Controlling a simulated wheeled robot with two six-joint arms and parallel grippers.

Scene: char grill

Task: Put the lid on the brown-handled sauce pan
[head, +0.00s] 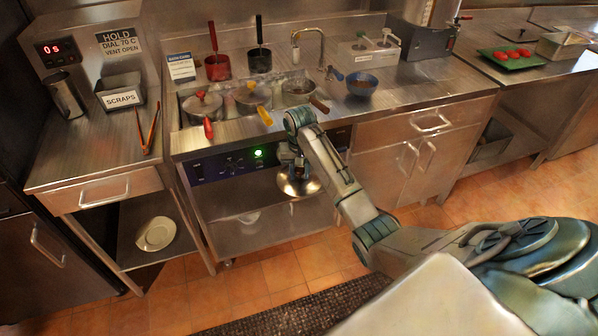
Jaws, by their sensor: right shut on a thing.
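The brown-handled sauce pan (297,90) sits in the steel bath at the back of the counter. It has no lid on it, and its brown handle (320,105) points toward me. My right gripper (292,160) points down in front of the counter's control panel. It is shut on a round shiny lid (299,186), held below the counter's edge and in front of the lower shelf. The fingertips are small and partly hidden by my arm. The lid is apart from the pan. My left gripper is out of view.
Red-handled (203,103) and yellow-handled (251,95) lidded pans stand left of the open pan. Tongs (150,130) lie on the left counter.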

